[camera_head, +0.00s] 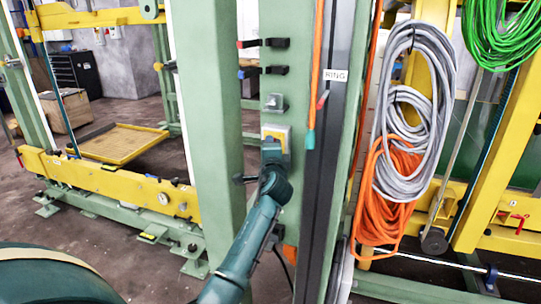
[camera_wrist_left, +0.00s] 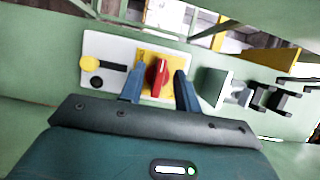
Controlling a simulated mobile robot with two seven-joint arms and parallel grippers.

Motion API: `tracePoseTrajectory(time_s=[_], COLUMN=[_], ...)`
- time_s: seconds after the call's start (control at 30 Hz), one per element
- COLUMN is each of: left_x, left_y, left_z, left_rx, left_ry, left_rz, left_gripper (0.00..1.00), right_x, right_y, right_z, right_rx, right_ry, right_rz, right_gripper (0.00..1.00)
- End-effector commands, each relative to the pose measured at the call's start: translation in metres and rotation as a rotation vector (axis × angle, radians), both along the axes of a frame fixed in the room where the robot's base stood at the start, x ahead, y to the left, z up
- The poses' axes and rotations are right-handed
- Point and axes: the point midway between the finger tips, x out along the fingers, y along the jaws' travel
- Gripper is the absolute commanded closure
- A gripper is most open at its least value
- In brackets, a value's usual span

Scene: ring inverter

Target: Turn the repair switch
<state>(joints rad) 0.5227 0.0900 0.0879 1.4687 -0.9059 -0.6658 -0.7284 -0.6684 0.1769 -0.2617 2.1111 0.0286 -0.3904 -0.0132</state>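The repair switch shows in the left wrist view as a red knob (camera_wrist_left: 160,78) on a yellow plate (camera_wrist_left: 150,53). In the head view the yellow plate (camera_head: 281,130) is on the green post, and the knob is hidden behind my left gripper (camera_head: 272,146). In the left wrist view my left gripper (camera_wrist_left: 159,80) is open, with one finger on each side of the red knob. A narrow gap shows between the knob and each finger; I cannot tell how deep the fingers reach around it. My right gripper is not in view.
Beside the switch in the wrist view are a yellow button (camera_wrist_left: 89,63) and a black button (camera_wrist_left: 96,82). A green box (camera_wrist_left: 212,86) and black clips (camera_wrist_left: 270,97) stick out on the other side. Grey (camera_head: 415,110) and orange cables (camera_head: 395,190) hang at the right.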

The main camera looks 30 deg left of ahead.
Motion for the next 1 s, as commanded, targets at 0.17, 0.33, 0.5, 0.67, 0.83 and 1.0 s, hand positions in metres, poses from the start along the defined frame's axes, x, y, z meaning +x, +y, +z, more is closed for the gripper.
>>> tracePoseTrajectory(time_s=[0.17,0.33,0.5,0.67,0.83,1.0], left_x=[-0.017,-0.047,-0.077,-0.096,-0.104,-0.105], left_y=[-0.013,-0.035,-0.057,-0.070,-0.076,-0.077], left_z=[-0.001,-0.002,-0.002,-0.001,0.000,0.000], left_rx=[-0.002,-0.004,-0.003,-0.002,-0.003,-0.002], left_ry=[0.000,0.000,0.000,0.000,0.000,0.001], left_rz=[-0.003,-0.003,-0.003,-0.001,0.000,0.000], left_gripper=[0.67,0.67,0.67,0.67,0.67,0.67], right_x=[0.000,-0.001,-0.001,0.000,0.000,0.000], right_y=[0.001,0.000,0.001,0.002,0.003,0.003], right_z=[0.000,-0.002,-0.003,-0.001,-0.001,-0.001], right_rx=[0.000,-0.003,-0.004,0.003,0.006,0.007], right_ry=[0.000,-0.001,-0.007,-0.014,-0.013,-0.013], right_rz=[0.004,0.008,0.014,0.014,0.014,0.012], right_gripper=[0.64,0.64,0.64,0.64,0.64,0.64])
